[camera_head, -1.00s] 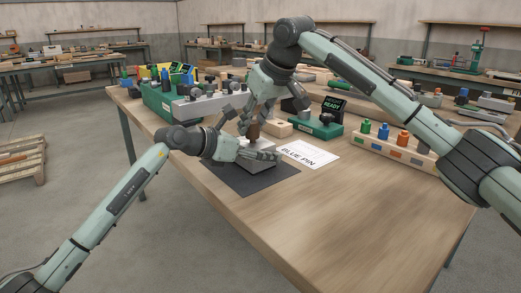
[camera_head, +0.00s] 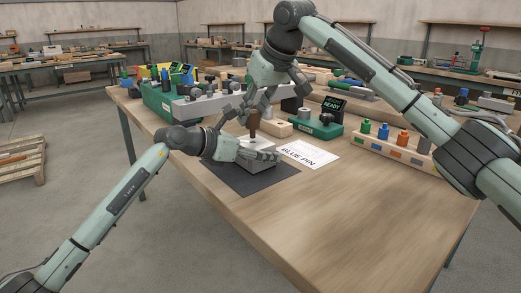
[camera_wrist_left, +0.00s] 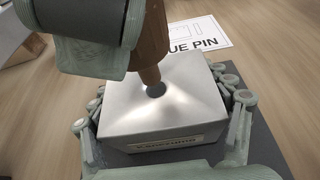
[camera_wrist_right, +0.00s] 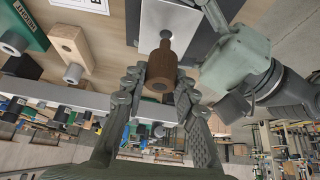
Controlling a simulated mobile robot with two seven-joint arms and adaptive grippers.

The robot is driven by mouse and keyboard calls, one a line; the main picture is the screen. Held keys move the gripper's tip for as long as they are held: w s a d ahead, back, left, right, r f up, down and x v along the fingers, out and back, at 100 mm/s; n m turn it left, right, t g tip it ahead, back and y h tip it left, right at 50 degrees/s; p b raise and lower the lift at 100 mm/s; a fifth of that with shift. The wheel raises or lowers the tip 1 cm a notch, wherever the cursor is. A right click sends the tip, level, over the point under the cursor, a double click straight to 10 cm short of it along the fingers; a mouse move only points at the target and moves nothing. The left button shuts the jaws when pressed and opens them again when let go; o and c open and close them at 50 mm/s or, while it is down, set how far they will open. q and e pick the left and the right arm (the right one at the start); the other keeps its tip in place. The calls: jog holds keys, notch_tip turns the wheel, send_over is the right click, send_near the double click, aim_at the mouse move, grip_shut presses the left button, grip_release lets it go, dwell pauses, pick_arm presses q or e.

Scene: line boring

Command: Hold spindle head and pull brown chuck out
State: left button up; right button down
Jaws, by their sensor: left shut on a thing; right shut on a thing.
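The spindle head, a silver-white block (camera_wrist_left: 180,110) with a dark hole in its top, rests on the dark mat; it also shows in the head view (camera_head: 258,145). My left gripper (camera_wrist_left: 165,125) is shut on its two sides. The brown chuck (camera_head: 254,124) is upright over the block. My right gripper (camera_head: 252,112) is shut on its upper part; the grip shows in the right wrist view, with the chuck (camera_wrist_right: 162,68) between the fingers. In the left wrist view the chuck's tapered tip is at or just above the hole; I cannot tell if it is clear.
A white card reading BLUE PIN (camera_head: 308,154) lies right of the dark mat (camera_head: 247,182). Behind stand a green fixture with a READY screen (camera_head: 315,127) and a grey rail (camera_head: 200,108). A rack of coloured pins (camera_head: 395,143) is at right. The table's front is clear.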

pick_arm(q)
jog(key=shift+s+d+f, duration=0.1)
jog(key=shift+s+f, duration=0.05)
jog(key=shift+f, duration=0.35)
pick_arm(e)
jog(key=shift+r, duration=2.55)
pick_arm(q)
jog(key=o, duration=1.3)
pick_arm(e)
jog(key=shift+f, duration=0.1)
pick_arm(q)
jog(key=shift+r, duration=0.2)
jog(key=shift+r, duration=0.15)
